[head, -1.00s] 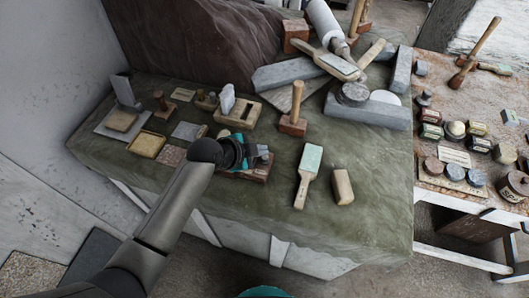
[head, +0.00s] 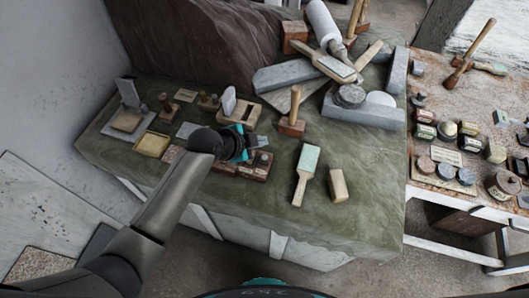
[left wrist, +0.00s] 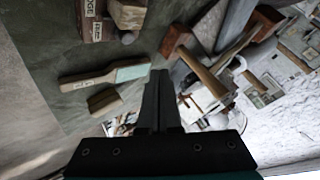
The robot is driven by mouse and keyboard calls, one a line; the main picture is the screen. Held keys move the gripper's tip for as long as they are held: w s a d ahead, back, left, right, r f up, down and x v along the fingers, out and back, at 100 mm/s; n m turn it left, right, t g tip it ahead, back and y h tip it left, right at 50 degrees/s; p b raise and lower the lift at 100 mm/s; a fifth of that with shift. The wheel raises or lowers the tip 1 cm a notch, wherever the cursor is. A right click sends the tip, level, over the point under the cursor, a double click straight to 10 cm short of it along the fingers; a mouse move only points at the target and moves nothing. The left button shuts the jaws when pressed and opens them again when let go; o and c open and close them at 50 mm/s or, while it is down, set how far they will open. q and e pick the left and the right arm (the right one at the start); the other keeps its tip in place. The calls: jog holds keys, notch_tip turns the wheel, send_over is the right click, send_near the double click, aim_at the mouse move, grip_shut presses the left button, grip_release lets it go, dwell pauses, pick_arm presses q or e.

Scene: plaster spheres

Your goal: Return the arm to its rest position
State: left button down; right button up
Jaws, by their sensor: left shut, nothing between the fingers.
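My left arm (head: 165,208) reaches in from the lower left over the green-covered table (head: 330,232). Its gripper (head: 262,141) is shut and empty, in front of a wooden block with a pale upright piece (head: 240,112). A dark wooden block (head: 255,168) lies just below it in the picture and is partly hidden. In the left wrist view the two dark fingers (left wrist: 160,78) lie together with nothing between them. My right gripper is not in view.
A mallet (head: 293,112), a pale-faced paddle (head: 305,172) and a wooden block (head: 338,186) stand or lie right of the gripper. Grey stone blocks (head: 362,112) are at the back. A side table (head: 450,100) with small jars is at right. The table's front strip is clear.

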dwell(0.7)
pick_arm(q)
jog(key=s+a+r+n+g+y, duration=0.1)
jog(key=s+a+n+y, duration=0.1)
jog(key=s+a+n, duration=0.45)
jog(key=s+a+r+n+g+y, duration=0.15)
jog(key=s+a+n, duration=0.25)
jog(key=s, duration=0.6)
jog(key=s+a+r+n+g+y, duration=0.1)
jog(key=s+a+n+y, duration=0.2)
jog(key=s+a+n, duration=0.35)
notch_tip(320, 180, down, 30)
jog(key=s+d+m+b, duration=0.2)
jog(key=b, duration=0.9)
jog(key=s+a+f+g+b, duration=0.1)
jog(key=s+f+b, duration=0.4)
jog(key=f, duration=0.8)
jog(key=s+a+f+g+b, duration=0.1)
jog(key=s+f+b, duration=0.5)
jog(key=s+f, duration=0.5)
notch_tip(320, 180, down, 3)
jog(key=shift+s+a+r, duration=0.1)
jog(key=shift+s+a, duration=0.05)
jog(key=shift+a, duration=0.25)
